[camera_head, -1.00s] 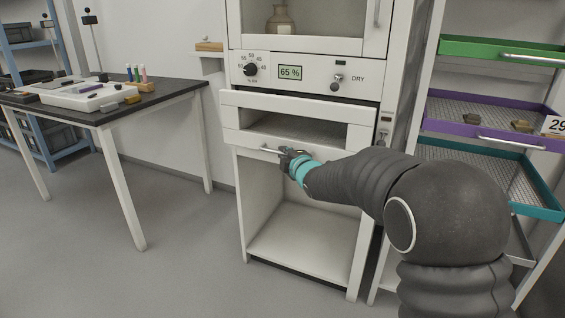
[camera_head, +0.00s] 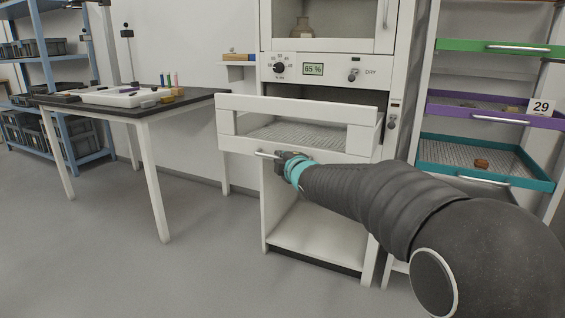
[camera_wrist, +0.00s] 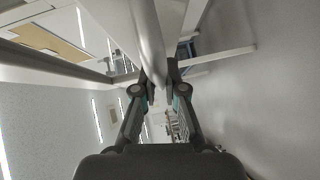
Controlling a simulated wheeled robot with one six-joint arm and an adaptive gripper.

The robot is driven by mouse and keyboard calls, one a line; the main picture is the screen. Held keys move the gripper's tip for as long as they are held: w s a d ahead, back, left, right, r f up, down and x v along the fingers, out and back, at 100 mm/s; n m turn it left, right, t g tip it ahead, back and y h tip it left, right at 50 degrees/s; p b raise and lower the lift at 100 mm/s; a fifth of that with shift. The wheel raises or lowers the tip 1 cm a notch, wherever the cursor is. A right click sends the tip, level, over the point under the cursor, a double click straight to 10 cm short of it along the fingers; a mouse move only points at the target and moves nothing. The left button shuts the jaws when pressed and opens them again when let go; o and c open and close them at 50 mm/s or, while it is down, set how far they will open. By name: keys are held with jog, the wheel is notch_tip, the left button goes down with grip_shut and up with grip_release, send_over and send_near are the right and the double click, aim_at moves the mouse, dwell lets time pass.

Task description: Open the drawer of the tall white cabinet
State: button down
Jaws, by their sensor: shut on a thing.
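The tall white cabinet (camera_head: 279,228) stands in the middle of the head view. Its white drawer (camera_head: 365,141) is pulled out toward me, and a mesh floor shows inside it. A metal bar handle (camera_head: 262,155) is fixed to the drawer front. My gripper (camera_head: 283,160) is shut on this handle. In the wrist view the handle (camera_wrist: 147,40) runs between the two fingers of my gripper (camera_wrist: 160,92). The fingertips are partly hidden by my wrist in the head view.
A dark-topped table (camera_head: 140,109) with a white tray stands at the left. A rack with green, purple (camera_head: 500,116) and teal (camera_head: 535,182) trays stands close on the cabinet's right. Below the drawer is an open empty compartment (camera_head: 325,235). The grey floor in front is clear.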

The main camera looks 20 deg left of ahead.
jog(key=shift+d, duration=0.1)
jog(key=c, duration=1.3)
grip_release()
jog(key=shift+o, duration=0.4)
jog(key=v, duration=1.2)
